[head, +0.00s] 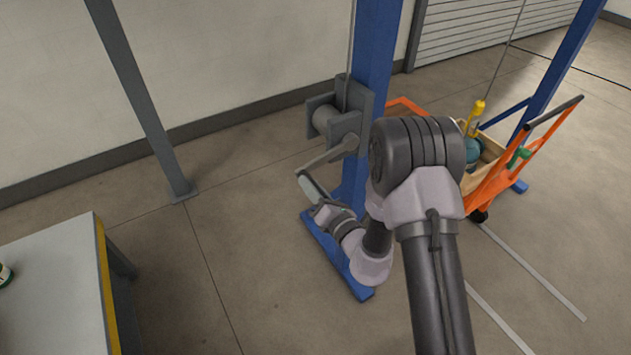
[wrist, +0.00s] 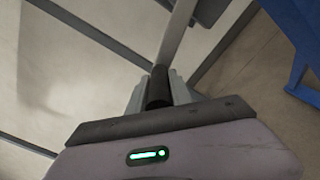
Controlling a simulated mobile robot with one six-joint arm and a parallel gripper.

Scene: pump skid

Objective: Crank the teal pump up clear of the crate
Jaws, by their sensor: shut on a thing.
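A grey winch (head: 330,115) is mounted on the blue post, with its crank arm (head: 328,157) reaching down to the left. My gripper (head: 318,201) is at the outer end of the crank. In the wrist view, the dark crank handle (wrist: 158,86) sits between my fingers (wrist: 155,98), which are shut on it. The crank arm (wrist: 178,35) runs upward from it. The teal pump (head: 473,151) is partly visible in the wooden crate (head: 492,152), with a yellow hook block (head: 475,116) above it. My arm hides part of the crate, and the pump's underside is hidden.
The crate is on an orange cart (head: 545,140) at right. Blue posts (head: 375,50) stand close behind my arm and at far right. A table (head: 55,285) is at lower left, and a grey post (head: 140,90) stands behind it. Floor between is clear.

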